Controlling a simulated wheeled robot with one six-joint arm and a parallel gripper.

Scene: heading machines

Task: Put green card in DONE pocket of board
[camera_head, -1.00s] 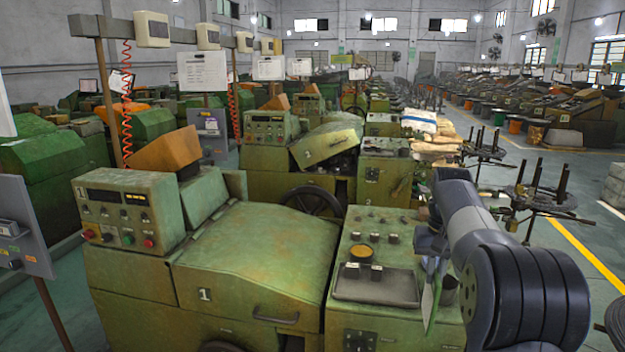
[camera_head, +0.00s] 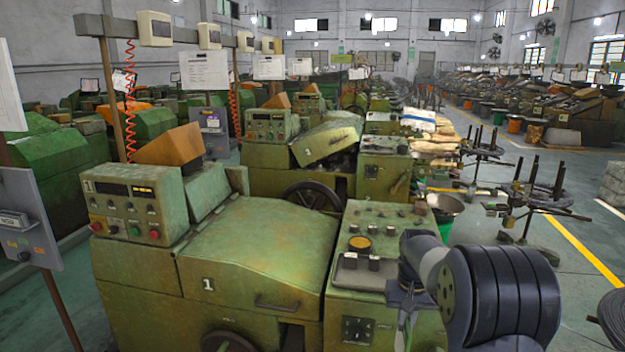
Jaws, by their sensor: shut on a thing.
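My gripper (camera_head: 405,303) is in front of the right-hand part of the green machine, above its worktop's front edge. It points down and is shut on the green card (camera_head: 401,328), a thin upright sheet seen nearly edge-on; my arm hides part of it. A grey board (camera_head: 30,195) on a post stands at the far left, cut off by the picture edge. It carries a pocket-like holder and small coloured labels; I cannot read a DONE label. The gripper is well apart from this board, with the machine between them in the picture.
Green machine 1 (camera_head: 250,250) fills the middle, with a control box (camera_head: 128,205) on its left. A second grey board (camera_head: 209,130) stands farther back. Floor (camera_head: 520,255) shows at right.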

